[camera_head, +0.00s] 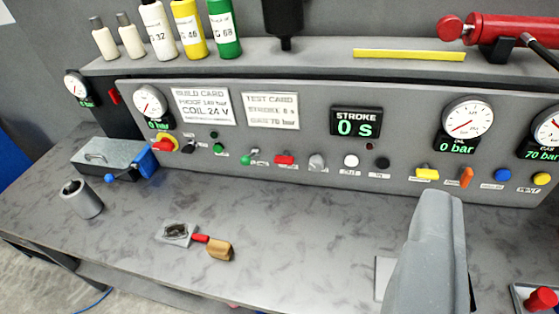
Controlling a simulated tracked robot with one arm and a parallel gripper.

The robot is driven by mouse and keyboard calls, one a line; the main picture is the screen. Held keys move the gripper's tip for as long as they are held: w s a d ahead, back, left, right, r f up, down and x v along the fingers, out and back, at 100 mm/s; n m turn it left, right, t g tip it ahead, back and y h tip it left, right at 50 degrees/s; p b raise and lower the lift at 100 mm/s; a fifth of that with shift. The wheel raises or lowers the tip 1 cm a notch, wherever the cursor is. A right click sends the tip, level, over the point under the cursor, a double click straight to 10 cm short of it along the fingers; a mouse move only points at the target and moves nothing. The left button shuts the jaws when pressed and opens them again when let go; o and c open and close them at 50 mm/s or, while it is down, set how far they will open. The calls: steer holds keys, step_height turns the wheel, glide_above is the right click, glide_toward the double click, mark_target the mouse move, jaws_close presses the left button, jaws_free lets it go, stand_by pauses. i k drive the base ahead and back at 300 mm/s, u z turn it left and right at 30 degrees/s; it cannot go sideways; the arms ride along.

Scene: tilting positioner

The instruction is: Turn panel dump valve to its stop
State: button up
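The grey panel (330,182) stands upright along the back of the bench and carries a row of small controls. Among them are a green-handled one (252,158), a red one (285,159), a yellow one (427,174) and an upright orange lever (466,177). Their labels are too small to read, so I cannot tell which is the dump valve. A grey tapered part of my gripper (436,205) rises at the lower right, in front of the panel below the yellow control. No separate fingertips show, and nothing is seen held.
Gauges and displays reading 0 bar, 0 s (356,122) and 70 bar sit on the panel. A red button box (538,299) is at lower right.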

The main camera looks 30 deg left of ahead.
mark_target(284, 160)
steer(key=z, duration=0.1)
steer(key=i, duration=1)
steer(key=u, duration=0.1)
